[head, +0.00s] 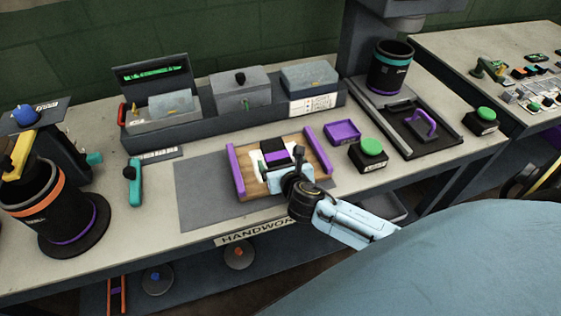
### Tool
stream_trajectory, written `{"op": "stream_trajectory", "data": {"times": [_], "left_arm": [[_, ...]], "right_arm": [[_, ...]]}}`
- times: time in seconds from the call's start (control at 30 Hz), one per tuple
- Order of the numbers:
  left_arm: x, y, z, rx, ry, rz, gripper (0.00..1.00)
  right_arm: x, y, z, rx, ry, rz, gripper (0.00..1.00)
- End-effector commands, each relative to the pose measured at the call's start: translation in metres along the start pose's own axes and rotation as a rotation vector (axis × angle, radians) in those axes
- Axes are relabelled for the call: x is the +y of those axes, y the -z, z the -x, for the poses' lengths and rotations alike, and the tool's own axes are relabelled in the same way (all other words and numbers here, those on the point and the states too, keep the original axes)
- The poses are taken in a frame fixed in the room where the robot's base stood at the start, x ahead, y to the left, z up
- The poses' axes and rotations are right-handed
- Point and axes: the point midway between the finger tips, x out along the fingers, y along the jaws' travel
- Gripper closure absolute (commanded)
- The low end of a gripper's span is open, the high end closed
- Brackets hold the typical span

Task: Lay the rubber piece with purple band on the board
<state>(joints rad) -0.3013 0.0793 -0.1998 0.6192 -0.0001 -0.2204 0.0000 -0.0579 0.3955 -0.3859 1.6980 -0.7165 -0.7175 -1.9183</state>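The wooden board (316,157) with a purple rail along its left and right sides lies on the grey mat (205,195) in the middle of the bench. My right gripper (277,160) is over the middle of the board, its arm coming in from the lower right. A dark piece with a purple band (273,144) shows at the gripper's far side, over the board. I cannot tell whether it rests on the board or is held. A white patch with some green shows beside it. The fingertips are too small and covered to read. My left gripper is out of view.
A purple tray (343,132) and a green button (371,147) stand right of the board. A teal-handled tool (133,183) lies to the left. Grey bins (240,88) line the back. A press with a black cylinder (390,67) stands at the back right.

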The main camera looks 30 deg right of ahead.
Motion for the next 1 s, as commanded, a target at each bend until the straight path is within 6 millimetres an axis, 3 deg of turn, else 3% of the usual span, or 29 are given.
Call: {"op": "stream_trajectory", "data": {"times": [0.37, 0.8, 1.0], "left_arm": [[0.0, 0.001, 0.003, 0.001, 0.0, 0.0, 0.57], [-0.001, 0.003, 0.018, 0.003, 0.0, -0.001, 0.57], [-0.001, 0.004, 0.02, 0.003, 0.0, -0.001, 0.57]], "right_arm": [[0.0, -0.003, 0.008, 0.001, 0.0, 0.001, 0.15], [0.0, -0.004, 0.096, 0.002, -0.002, 0.0, 0.15], [0.0, -0.003, 0.118, 0.001, -0.001, 0.0, 0.15]]}}
